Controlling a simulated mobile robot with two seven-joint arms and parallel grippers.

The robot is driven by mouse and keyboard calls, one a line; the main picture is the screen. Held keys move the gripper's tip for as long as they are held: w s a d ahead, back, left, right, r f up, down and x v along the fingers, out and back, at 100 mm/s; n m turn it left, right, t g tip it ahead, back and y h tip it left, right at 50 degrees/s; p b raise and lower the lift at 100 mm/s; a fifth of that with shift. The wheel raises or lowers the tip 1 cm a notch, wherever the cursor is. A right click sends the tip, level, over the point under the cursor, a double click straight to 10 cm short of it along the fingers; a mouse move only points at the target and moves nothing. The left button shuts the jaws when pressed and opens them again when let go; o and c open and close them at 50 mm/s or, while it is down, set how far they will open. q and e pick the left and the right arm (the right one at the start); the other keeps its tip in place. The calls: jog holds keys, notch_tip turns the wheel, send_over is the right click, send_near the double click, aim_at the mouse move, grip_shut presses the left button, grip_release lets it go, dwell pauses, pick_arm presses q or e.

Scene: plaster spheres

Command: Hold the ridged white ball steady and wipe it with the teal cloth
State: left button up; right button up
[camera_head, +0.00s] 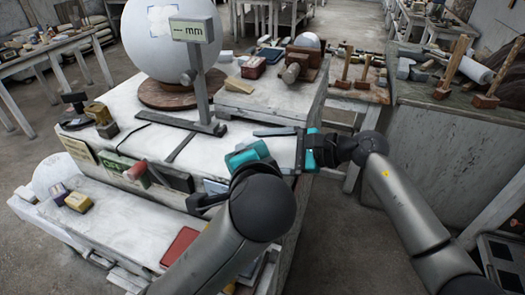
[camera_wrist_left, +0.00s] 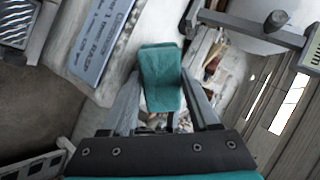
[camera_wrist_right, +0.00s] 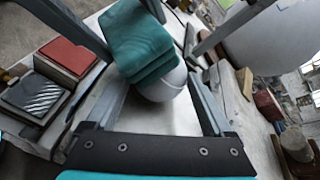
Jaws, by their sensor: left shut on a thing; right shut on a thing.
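The teal cloth (camera_wrist_left: 160,70) is a thick folded pad between the fingers of my left gripper (camera_wrist_left: 160,82), which is shut on it. The white ball (camera_wrist_right: 162,88) sits between the fingers of my right gripper (camera_wrist_right: 162,78), which is shut on it. In the right wrist view the cloth (camera_wrist_right: 138,42) overlaps the ball's upper left side. I cannot tell contact from a small gap. The ball is hidden behind the cloth in the left wrist view, and its ridges are not clear. In the head view both grippers meet over the bench front, hiding the ball.
A large white sphere (camera_head: 165,38) stands on a round brown base (camera_head: 178,94) behind my grippers, with a measuring stand (camera_head: 200,85) in front of it. A raised white block (camera_head: 262,105) is at the back right. A red box (camera_head: 180,246) lies on the lower shelf.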

aim_at(266, 156)
pick_arm(q)
jog(key=shift+w+d+r, duration=0.15)
jog(key=shift+d+r, duration=0.05)
jog(key=shift+d, duration=0.4)
jog(key=shift+w+d+r, duration=0.1)
jog(key=shift+d+r, duration=0.05)
jog(key=shift+d, duration=0.4)
jog(key=shift+w+d+r, duration=0.15)
jog(key=shift+d+r, duration=0.05)
jog(key=shift+d, duration=0.4)
jog(key=shift+s+a+f, duration=0.15)
jog(key=shift+a+f, duration=0.05)
jog(key=shift+a, duration=0.2)
jog(key=shift+s+a+f, duration=0.1)
jog(key=shift+a+f, duration=0.05)
jog(key=shift+a, duration=0.25)
jog(key=shift+s+a+f, duration=0.15)
jog(key=shift+a, duration=0.55)
jog(key=shift+s+a+f, duration=0.15)
jog(key=shift+a, duration=0.5)
jog(key=shift+w+d+r, duration=0.2)
jog(key=shift+d, duration=0.55)
jog(key=shift+w+d+r, duration=0.15)
jog(key=shift+d+r, duration=0.1)
jog(key=shift+d, duration=0.5)
jog(key=shift+w+d+r, duration=0.2)
jog(key=shift+d, duration=0.55)
jog(key=shift+s+a+f, duration=0.1)
jog(key=shift+s+a, duration=0.75)
jog(key=shift+a, duration=0.25)
